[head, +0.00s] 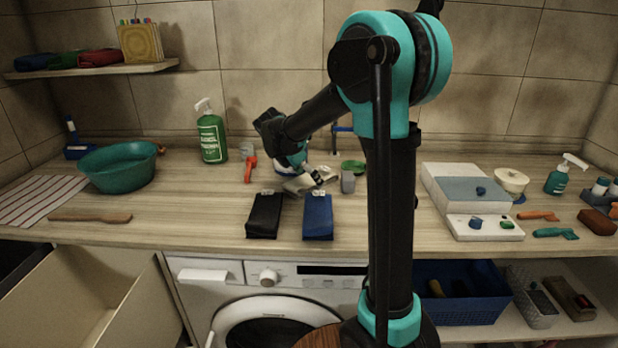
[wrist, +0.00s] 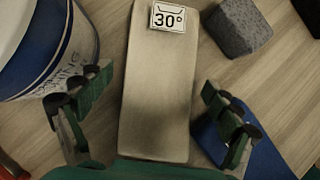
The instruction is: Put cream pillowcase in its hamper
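A cream folded cloth (wrist: 158,95), which looks like the pillowcase, lies flat on the counter in the wrist view, with a white "30°" tag at its far end. My gripper (wrist: 155,122) is open, with one finger on each side of the cloth and a gap on both sides. In the head view my gripper (head: 306,174) is low over the counter and partly hides the cream cloth (head: 298,186). I cannot tell which container is its hamper; an open beige bin (head: 75,300) stands at the lower left.
A black folded item (head: 265,215) and a blue one (head: 317,216) lie in front. A white-and-blue tub (wrist: 40,45) stands close at left; a grey block (wrist: 238,25) is at right. A blue basket (head: 462,310) and pale basket (head: 528,300) sit on the lower shelf.

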